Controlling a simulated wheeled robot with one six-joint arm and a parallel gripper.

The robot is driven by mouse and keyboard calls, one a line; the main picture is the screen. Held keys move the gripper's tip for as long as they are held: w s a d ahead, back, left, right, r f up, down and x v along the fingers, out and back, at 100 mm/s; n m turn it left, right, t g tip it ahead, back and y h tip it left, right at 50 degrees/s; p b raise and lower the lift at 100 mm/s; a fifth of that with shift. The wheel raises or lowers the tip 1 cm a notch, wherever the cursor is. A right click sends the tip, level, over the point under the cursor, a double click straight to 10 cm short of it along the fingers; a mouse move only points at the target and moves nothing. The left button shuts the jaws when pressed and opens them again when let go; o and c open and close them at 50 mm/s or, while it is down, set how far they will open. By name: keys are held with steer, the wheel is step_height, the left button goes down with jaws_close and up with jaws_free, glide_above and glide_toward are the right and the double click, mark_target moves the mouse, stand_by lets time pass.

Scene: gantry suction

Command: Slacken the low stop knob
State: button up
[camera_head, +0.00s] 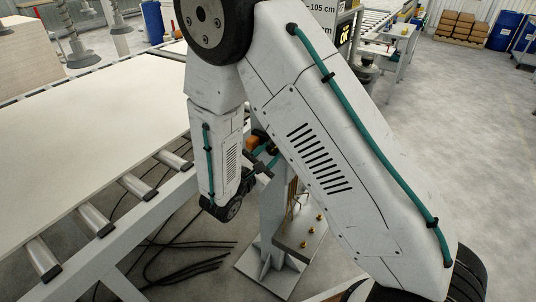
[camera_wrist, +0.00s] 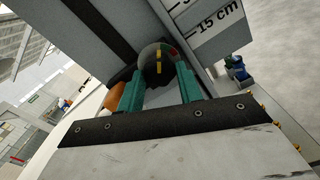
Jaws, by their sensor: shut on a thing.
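The dark round stop knob (camera_wrist: 152,62), with a yellow mark and a small red spot, sits at the end of my gripper in the wrist view. The two teal fingers of my gripper (camera_wrist: 160,84) are shut on it, one on each side. The scale plate (camera_wrist: 215,22) beside it reads 15 cm. In the head view my gripper (camera_head: 266,152) reaches the grey post low down, and my arm hides much of the post and the knob.
An orange part (camera_wrist: 118,97) lies close left of the fingers. The post's base plate (camera_head: 268,268) stands on the floor. A roller conveyor (camera_head: 137,186) carrying a large pale board (camera_head: 95,135) runs at left. Black cables (camera_head: 200,258) lie on the floor.

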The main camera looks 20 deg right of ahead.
steer(key=shift+n, duration=1.6)
steer(key=shift+r, duration=0.1)
steer(key=o, duration=1)
steer(key=shift+v, duration=3.85)
